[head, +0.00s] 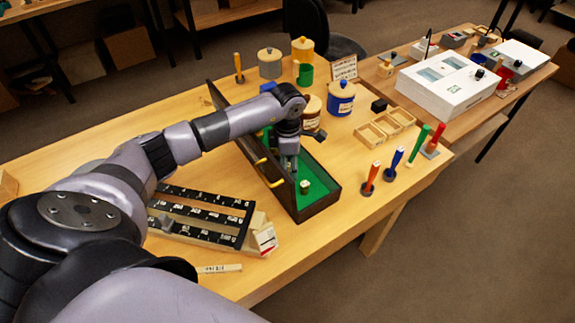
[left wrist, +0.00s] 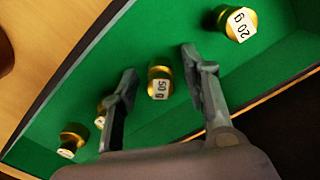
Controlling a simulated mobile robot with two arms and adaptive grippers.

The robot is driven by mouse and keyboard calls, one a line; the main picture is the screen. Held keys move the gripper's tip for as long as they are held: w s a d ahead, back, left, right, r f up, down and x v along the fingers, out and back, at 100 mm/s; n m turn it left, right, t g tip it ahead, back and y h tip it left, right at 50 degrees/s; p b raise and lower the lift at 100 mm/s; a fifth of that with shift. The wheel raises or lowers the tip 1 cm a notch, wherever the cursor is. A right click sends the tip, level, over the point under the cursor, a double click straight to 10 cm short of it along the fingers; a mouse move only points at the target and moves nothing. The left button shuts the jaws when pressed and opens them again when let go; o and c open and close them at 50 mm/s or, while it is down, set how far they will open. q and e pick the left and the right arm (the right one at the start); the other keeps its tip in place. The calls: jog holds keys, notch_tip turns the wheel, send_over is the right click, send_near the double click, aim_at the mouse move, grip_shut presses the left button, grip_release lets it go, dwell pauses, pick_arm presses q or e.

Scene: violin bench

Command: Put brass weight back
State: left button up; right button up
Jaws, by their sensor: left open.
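The drawer-like wooden box (head: 322,208) has a green lining and stands on the bench. My left gripper (head: 290,168) points down into it. In the left wrist view the two fingers of my left gripper (left wrist: 160,65) are apart, with a brass weight marked 50 g (left wrist: 159,82) appearing in the gap; I cannot tell whether they touch it. A brass weight marked 20 g (left wrist: 238,22) is at the upper right. Two more brass weights (left wrist: 74,140) are at the lower left, one partly hidden by a finger. One brass weight (head: 305,187) shows in the head view. My right gripper is out of view.
A dark slotted rack (head: 205,215) lies left of the box. Red, blue and green-handled tools (head: 371,178) stand to its right. A blue jar (head: 341,98) and brown jar stand behind, near a small wooden tray (head: 385,127).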

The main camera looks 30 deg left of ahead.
pick_arm(q)
notch_tip(320, 180, up, 12)
jog(key=b, duration=0.2)
jog(key=shift+f, duration=0.15)
dwell(0.4)
